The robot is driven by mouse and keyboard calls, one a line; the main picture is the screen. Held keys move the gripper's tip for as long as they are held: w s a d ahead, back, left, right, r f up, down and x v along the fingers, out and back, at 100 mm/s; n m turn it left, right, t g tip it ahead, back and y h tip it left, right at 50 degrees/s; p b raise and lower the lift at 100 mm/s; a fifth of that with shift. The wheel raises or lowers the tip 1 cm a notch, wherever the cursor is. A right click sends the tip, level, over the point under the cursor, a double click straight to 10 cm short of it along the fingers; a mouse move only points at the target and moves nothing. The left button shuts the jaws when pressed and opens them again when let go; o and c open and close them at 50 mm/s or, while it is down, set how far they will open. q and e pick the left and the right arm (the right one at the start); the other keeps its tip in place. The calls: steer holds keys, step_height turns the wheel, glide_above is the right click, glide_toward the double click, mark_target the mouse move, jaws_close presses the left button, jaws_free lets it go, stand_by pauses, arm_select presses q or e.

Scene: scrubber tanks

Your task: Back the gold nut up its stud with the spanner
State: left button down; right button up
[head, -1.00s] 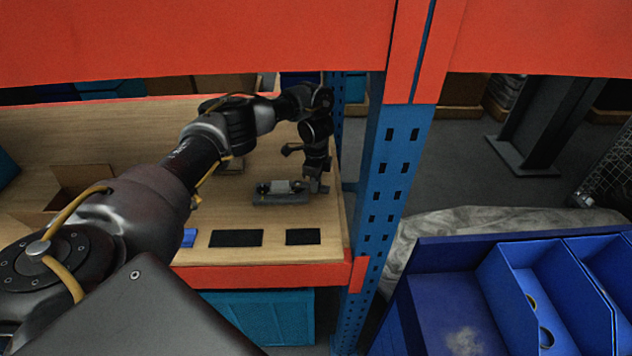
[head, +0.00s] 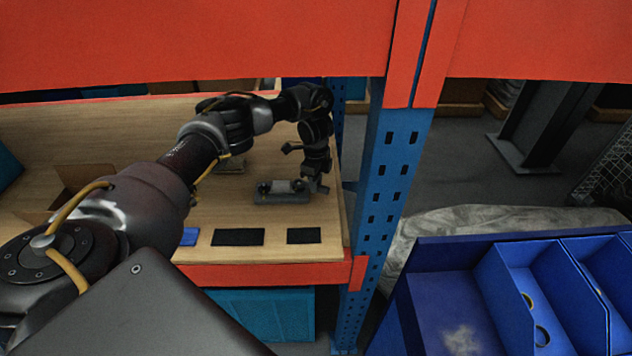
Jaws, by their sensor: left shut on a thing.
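A small grey block fixture (head: 284,198) with dark round ends and a pale middle sits on the wooden shelf, near its right end. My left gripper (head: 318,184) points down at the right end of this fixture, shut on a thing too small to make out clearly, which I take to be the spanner. I cannot tell whether it touches the fixture. The gold nut and its stud cannot be made out at this size. My right gripper is not in view.
The wooden shelf (head: 80,125) has a blue upright (head: 385,170) close to the right of the gripper and an orange beam (head: 190,40) above. Dark mats (head: 238,237) lie at the front edge. A cardboard box (head: 80,180) stands left. Blue bins (head: 520,290) stand lower right.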

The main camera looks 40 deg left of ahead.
arm_select(q)
steer(key=shift+r+p, duration=0.4)
steer(key=shift+r, duration=0.15)
steer(key=shift+r, duration=0.8)
steer(key=c, duration=1.8)
jaws_free()
steer(key=shift+c, duration=0.2)
jaws_close()
steer(key=shift+a, duration=0.1)
